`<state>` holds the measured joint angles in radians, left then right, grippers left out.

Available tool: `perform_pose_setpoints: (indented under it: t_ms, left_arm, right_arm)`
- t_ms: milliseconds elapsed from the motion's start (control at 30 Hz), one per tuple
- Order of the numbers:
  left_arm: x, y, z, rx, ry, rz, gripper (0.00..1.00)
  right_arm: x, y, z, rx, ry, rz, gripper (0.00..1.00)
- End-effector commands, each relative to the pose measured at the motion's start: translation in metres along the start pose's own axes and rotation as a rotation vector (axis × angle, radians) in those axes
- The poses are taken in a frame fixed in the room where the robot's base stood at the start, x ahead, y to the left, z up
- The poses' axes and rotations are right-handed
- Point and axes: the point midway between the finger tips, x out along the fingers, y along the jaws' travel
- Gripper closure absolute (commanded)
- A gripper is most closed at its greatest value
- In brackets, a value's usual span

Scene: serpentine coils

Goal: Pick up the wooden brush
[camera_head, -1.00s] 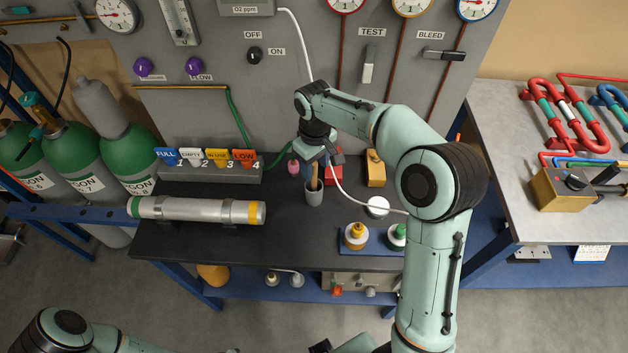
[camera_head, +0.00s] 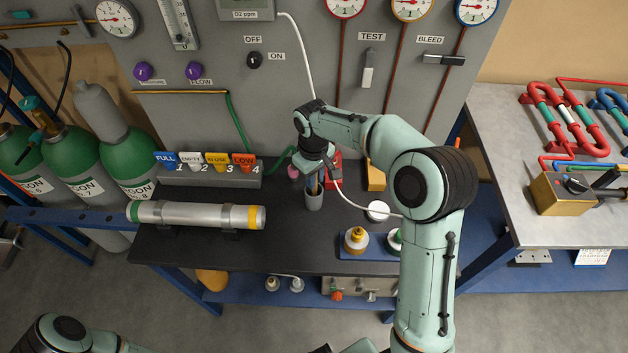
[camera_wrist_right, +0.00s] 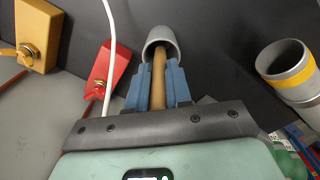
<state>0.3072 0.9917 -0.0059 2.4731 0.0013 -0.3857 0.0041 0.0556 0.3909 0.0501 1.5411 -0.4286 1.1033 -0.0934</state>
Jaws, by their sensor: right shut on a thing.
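The wooden brush (camera_wrist_right: 159,82) is a tan stick standing in a grey cup (camera_wrist_right: 160,38). Its lower end is hidden inside the cup. The cup (camera_head: 313,200) stands on the black bench top in the head view. My right gripper (camera_wrist_right: 159,78) is shut on the brush handle, with a blue finger on each side, just above the cup's rim. In the head view my right gripper (camera_head: 316,178) is over the cup and hides most of the brush. My left gripper is not in view; only part of that arm shows at the bottom left.
A silver cylinder (camera_head: 190,213) lies on the bench left of the cup. A red block (camera_head: 333,170) and a yellow block (camera_head: 376,176) stand behind it to the right. A white hose (camera_head: 304,50) hangs close to my right wrist. Several labelled tags (camera_head: 205,161) stand at the back left.

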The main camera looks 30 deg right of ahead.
Motion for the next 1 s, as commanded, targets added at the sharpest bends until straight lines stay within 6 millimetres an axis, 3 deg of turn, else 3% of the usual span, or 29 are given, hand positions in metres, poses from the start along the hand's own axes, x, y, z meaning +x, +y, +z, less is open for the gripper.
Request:
perform_pose_setpoints:
  t_ms: [167,267,700,833,1000]
  left_arm:
    - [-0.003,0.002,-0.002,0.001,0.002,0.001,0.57]
    - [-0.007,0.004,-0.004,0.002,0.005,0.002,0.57]
    - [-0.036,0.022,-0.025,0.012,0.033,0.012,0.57]
    - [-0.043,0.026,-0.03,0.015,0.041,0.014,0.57]
    - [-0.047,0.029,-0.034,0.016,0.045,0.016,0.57]
  right_arm:
    - [-0.018,0.0,-0.001,-0.001,0.005,0.001,1.0]
    - [-0.04,0.001,-0.002,0.0,0.007,0.002,1.0]
    - [-0.163,0.003,-0.002,-0.001,0.008,0.001,1.0]
    - [-0.185,0.003,-0.002,-0.001,0.006,0.001,1.0]
    - [-0.199,0.003,-0.001,0.0,0.003,0.0,1.0]
